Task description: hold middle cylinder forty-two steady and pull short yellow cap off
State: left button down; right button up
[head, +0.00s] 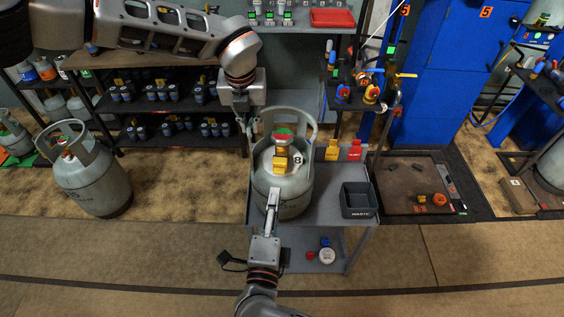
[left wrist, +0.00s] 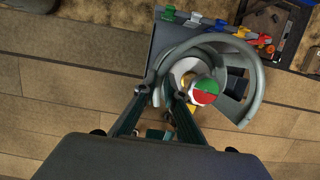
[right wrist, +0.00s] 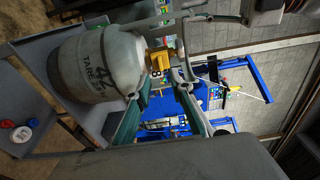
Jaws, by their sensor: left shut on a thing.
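The middle cylinder (head: 265,190) is a grey tank with a raised collar, standing upright on a cart; "42" shows on its side in the right wrist view (right wrist: 85,70). Its valve has a red and green handwheel (left wrist: 205,92). The yellow cap (head: 280,166) is on the near side of the valve, and also shows in the right wrist view (right wrist: 158,60). My left gripper (left wrist: 165,90) is shut on the left side of the collar (left wrist: 166,68). My right gripper (right wrist: 168,85) is open and empty, its fingers pointing toward the cap, which appears just beyond the tips.
The grey cart (head: 325,208) carries a dark waste bin (head: 359,204) right of the cylinder. Yellow and red tags line its back edge. Red, blue and white caps lie on the lower shelf. Another grey cylinder (head: 95,180) stands on the floor at left. A shelf rack stands behind.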

aim_at(279, 174)
pick_arm(q)
jog(key=shift+a, duration=0.1)
pick_arm(e)
jog(key=shift+w+d, duration=0.25)
jog(key=shift+w, duration=1.7)
jog(key=shift+w+d, duration=0.2)
jog(key=shift+w, duration=1.75)
grip_shut()
jog(key=shift+s, duration=0.35)
jog(key=shift+s+a, duration=0.1)
jog(key=shift+s, duration=0.25)
jog(key=shift+s, duration=0.35)
jog(key=shift+s, duration=0.3)
